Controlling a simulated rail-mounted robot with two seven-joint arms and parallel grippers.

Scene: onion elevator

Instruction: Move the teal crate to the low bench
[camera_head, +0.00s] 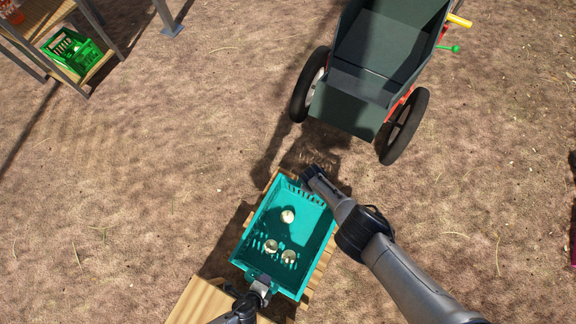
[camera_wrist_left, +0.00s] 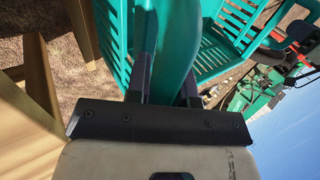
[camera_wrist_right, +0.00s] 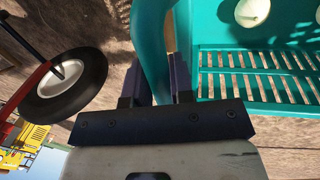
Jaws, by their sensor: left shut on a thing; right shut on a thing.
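The teal crate (camera_head: 312,232) is below me in the head view, with three pale onions (camera_head: 287,216) inside. It is over a slatted wooden platform (camera_head: 321,266), whose slat ends show along its sides; I cannot tell if it touches them. My left gripper (camera_head: 262,284) is shut on the crate's near wall; the wall runs between its fingers in the left wrist view (camera_wrist_left: 172,60). My right gripper (camera_head: 307,174) is at the far wall, partly hidden by its arm, and shut on the crate's rim, seen in the right wrist view (camera_wrist_right: 152,45).
A plain wooden surface (camera_head: 203,301) lies at the lower left, close to the crate. A dark green two-wheeled cart (camera_head: 370,70) stands beyond it. A green crate (camera_head: 72,50) sits on a wooden shelf (camera_head: 45,28) at the far left. Bare ground lies between.

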